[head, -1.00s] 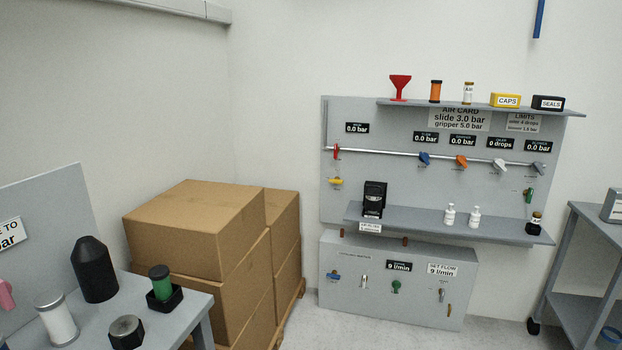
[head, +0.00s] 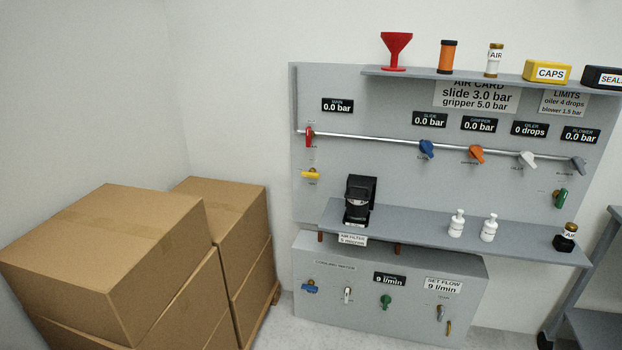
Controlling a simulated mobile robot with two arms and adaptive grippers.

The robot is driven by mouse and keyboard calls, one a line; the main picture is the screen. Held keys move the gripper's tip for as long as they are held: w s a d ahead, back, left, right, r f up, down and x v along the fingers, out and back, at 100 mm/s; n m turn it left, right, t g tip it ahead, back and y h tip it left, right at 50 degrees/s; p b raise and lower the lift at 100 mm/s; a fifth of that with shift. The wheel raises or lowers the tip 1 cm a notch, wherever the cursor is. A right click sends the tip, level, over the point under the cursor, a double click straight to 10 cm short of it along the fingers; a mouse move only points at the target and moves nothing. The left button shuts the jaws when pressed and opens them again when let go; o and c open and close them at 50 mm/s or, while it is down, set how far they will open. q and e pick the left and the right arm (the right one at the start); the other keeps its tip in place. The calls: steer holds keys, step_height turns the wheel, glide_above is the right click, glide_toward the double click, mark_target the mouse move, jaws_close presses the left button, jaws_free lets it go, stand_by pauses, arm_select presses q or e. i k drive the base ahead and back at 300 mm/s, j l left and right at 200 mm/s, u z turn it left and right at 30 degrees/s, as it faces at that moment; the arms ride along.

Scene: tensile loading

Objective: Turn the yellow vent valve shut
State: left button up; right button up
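The yellow vent valve (head: 311,174) is on the grey panel's left side, below the red valve (head: 309,136). Its yellow handle lies roughly level, across the panel. The small label under it is too small to read. The main gauge (head: 337,105) above reads 0.0 bar. Neither of my grippers shows in the head view, and nothing touches the valve.
A shelf (head: 400,225) juts from the panel right of the valve, with a black air filter unit (head: 360,198) on it. Stacked cardboard boxes (head: 105,235) stand to the left. Some bare floor (head: 284,308) shows between boxes and panel.

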mark_target(312, 173)
steer(key=i+l, duration=0.2)
steer(key=i, duration=0.25)
steer(key=i+l, duration=0.25)
steer(key=i, duration=0.2)
steer(key=i+l+u, duration=0.1)
steer(key=i, duration=0.4)
steer(key=l, duration=0.1)
